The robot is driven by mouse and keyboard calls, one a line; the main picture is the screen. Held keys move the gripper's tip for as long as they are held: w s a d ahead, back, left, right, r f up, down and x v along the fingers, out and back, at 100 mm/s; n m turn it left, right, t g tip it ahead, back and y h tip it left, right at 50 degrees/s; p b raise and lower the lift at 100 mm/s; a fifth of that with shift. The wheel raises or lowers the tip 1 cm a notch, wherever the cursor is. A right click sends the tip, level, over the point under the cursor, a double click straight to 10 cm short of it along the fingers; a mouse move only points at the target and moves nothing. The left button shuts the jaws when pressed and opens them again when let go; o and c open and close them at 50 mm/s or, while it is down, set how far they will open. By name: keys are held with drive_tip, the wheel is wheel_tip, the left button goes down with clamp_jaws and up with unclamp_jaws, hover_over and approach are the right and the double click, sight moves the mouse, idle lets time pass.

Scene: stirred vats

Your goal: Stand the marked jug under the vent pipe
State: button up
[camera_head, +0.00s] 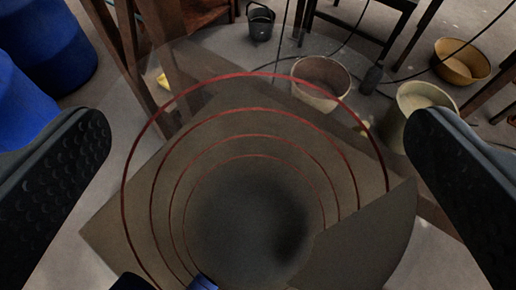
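The marked jug (137,146) is see-through, with several red rings around its wall. I look down into its mouth, and its bottom shows as a dark round patch in the lower middle. My gripper (258,120) has its two dark, ribbed fingers far apart, one on each side of the jug. The jug's faint outer edge comes close to both fingers. I cannot tell whether they touch it. I cannot make out the vent pipe in this view.
A brown board (105,230) lies beneath the jug. Blue drums (50,45) stand at the upper left. A pinkish tub (320,82), a cream bucket (425,97), a yellow-brown basin (462,62) and a small dark bucket (260,22) stand on the floor beyond. Cables and table legs cross the back.

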drive_tip(key=shift+r, duration=0.1)
drive_tip(key=p+v, duration=0.1)
drive_tip(key=v, duration=1.1)
drive_tip(key=shift+r, duration=0.5)
drive_tip(key=shift+f, duration=0.1)
